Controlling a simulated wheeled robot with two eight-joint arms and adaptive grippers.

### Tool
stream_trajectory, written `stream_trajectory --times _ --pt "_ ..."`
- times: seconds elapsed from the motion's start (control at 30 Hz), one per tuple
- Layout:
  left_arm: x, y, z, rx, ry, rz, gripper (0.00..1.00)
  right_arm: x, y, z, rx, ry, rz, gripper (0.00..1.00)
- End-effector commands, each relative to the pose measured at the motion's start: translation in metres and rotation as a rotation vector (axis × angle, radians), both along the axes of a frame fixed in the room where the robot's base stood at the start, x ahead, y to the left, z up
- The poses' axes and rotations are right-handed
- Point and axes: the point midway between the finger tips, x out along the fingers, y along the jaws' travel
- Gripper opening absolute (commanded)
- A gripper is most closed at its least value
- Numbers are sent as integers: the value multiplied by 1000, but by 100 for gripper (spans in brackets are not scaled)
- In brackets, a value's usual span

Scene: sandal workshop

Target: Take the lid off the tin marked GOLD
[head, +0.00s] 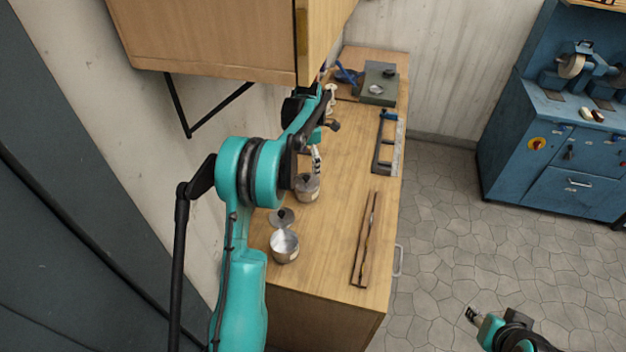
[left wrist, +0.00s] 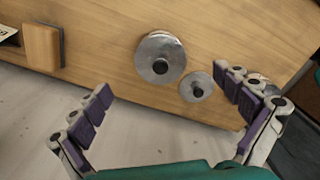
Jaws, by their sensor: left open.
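A round metal tin (head: 308,193) stands on the wooden bench with its black-knobbed lid on. It also shows from above in the left wrist view (left wrist: 152,63). An open, empty-looking metal tin (head: 285,248) stands nearer, and a loose lid (head: 281,218) with a dark knob lies beside it. The loose lid also shows in the left wrist view (left wrist: 194,95). No marking on either tin is legible, so I cannot tell which says GOLD. My left gripper (head: 323,128) is open and empty above the bench, its fingers spread wide. My right gripper (head: 472,316) is low at bottom right, its opening unclear.
A slotted wooden piece (head: 362,250) lies along the bench's right side. A frame-like tool (head: 387,142) and a grey-green box (head: 379,84) are farther back. A wall cabinet (head: 210,35) overhangs the left side. The bench middle is clear.

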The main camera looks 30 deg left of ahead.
Motion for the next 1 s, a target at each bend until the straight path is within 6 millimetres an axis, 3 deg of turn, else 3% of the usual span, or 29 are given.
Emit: stream_trajectory --times 0.5,0.73,0.77,1.0 --pt "-2 4 -65 0 -1 -4 100 0 0 -14 0 0 0 40" --pt "-3 4 -68 0 -1 -5 100 0 0 -13 0 0 0 40" --pt "-3 4 -68 0 -1 -5 97 0 0 -13 0 0 0 40" --pt "-3 4 -68 0 -1 -5 34 0 0 -13 0 0 0 40"
